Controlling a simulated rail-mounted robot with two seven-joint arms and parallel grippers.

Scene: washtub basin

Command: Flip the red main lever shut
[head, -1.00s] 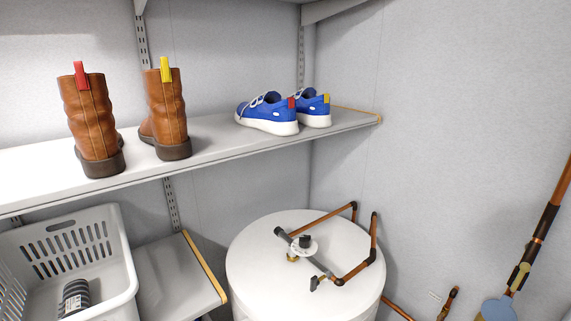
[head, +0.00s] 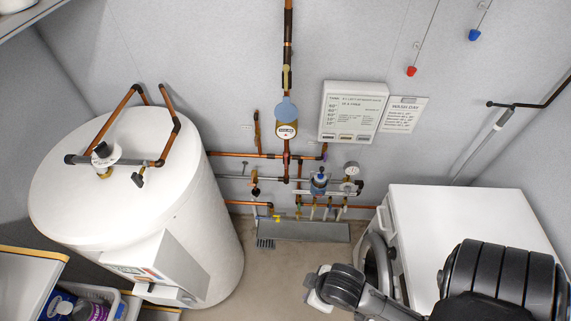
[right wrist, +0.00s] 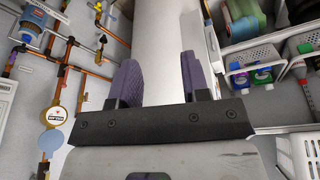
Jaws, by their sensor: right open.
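I cannot make out the red main lever for sure. Copper pipework (head: 262,156) with valves and a blue-capped round meter (head: 287,131) runs along the back wall in the head view. In the head view my right arm comes in at the lower right. My left gripper is out of view.
A large white tank (head: 125,190) stands left of the pipework. A white front-loading appliance (head: 470,220) stands at the right. A wall box (head: 352,111) and a red pull-cord knob (head: 411,71) are above. Open floor lies in front of the pipes.

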